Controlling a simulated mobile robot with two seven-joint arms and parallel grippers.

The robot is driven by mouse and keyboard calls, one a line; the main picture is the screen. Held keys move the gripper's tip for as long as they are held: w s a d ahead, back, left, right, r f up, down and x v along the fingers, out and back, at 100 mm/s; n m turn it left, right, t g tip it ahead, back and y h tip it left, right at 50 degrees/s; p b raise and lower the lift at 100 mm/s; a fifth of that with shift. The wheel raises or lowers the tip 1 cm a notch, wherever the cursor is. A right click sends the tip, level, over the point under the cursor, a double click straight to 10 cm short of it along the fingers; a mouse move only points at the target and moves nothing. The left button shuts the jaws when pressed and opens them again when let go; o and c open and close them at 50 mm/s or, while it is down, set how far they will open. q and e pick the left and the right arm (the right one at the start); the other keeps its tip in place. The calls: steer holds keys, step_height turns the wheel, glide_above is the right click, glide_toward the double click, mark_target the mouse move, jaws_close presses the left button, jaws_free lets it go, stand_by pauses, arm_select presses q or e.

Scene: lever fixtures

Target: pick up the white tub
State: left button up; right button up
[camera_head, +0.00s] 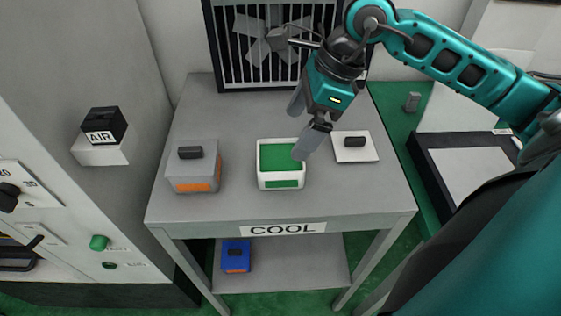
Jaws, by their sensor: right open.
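My right gripper (302,128) comes in from the upper right and is open and empty. Its fingers point down, above and behind the tub's right side. One finger overlaps the tub's right edge in the picture; I cannot tell whether it touches. My left gripper is not in view.
A grey box with an orange label (194,172) stands left of the tub. A white plate with a black knob (355,146) lies to the right. A barred fan grille (262,42) rises behind. A blue box (236,257) sits on the lower shelf.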

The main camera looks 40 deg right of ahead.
mark_target(276, 161)
steer(key=x, duration=0.8)
steer(key=shift+a, duration=0.25)
steer(key=c, duration=0.7)
steer(key=shift+c, duration=0.4)
steer(key=shift+r, duration=0.15)
